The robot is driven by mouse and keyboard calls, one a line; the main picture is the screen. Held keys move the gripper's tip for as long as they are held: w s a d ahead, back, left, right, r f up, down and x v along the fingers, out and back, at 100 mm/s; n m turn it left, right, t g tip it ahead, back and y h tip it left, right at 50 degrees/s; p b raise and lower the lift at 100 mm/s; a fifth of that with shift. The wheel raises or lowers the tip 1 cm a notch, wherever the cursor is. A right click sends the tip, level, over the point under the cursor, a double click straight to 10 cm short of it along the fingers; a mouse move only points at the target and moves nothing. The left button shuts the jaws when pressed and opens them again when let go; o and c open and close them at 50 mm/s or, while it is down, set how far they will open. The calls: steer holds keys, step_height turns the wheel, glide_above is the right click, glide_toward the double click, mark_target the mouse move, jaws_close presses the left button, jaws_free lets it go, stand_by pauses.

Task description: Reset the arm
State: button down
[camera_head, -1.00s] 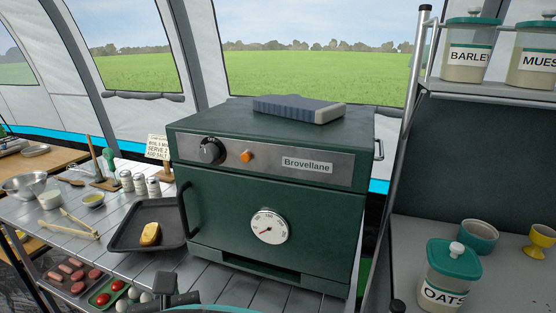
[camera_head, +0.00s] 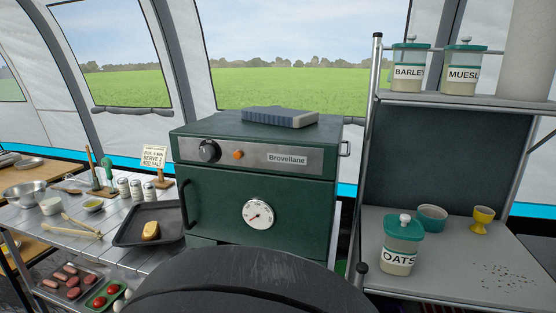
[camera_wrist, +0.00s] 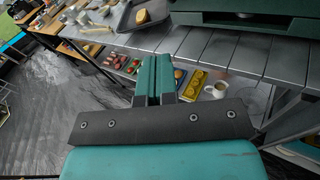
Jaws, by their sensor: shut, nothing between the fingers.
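My gripper (camera_wrist: 154,80) is in the wrist view, its two green fingers together and nothing between them. It points out over the floor in front of the slatted table, apart from everything there. In the head view the gripper's fingers are not visible; a large dark rounded part of my own arm fills the bottom middle and hides the table front below the oven.
A green oven (camera_head: 262,190) stands on the slatted table, a blue book-like block (camera_head: 280,117) on top. A dark tray (camera_head: 136,233) with a yellow item is left of it. A metal shelf with jars, including an oats jar (camera_head: 401,245), stands right. Food trays sit below.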

steer(key=w+d+r+m+g+h, duration=0.25)
steer(key=d+m+g, duration=0.25)
steer(key=d+m, duration=0.55)
steer(key=w+d+r+m+g+h, duration=0.1)
steer(key=w+d+m+g+h, duration=0.25)
steer(key=d+m, duration=0.65)
steer(key=s+d+r+m+g+y+p, duration=0.1)
steer(key=s+d+r+m+g, duration=0.3)
steer(key=s, duration=0.5)
steer(key=s+d+r+m+g+y, duration=0.3)
steer(key=s+d+m, duration=0.3)
steer(key=s, duration=0.3)
steer(key=shift+s+d+r+g+y+p, duration=0.3)
steer(key=shift+d+r+y, duration=0.2)
steer(key=shift+d, duration=0.3)
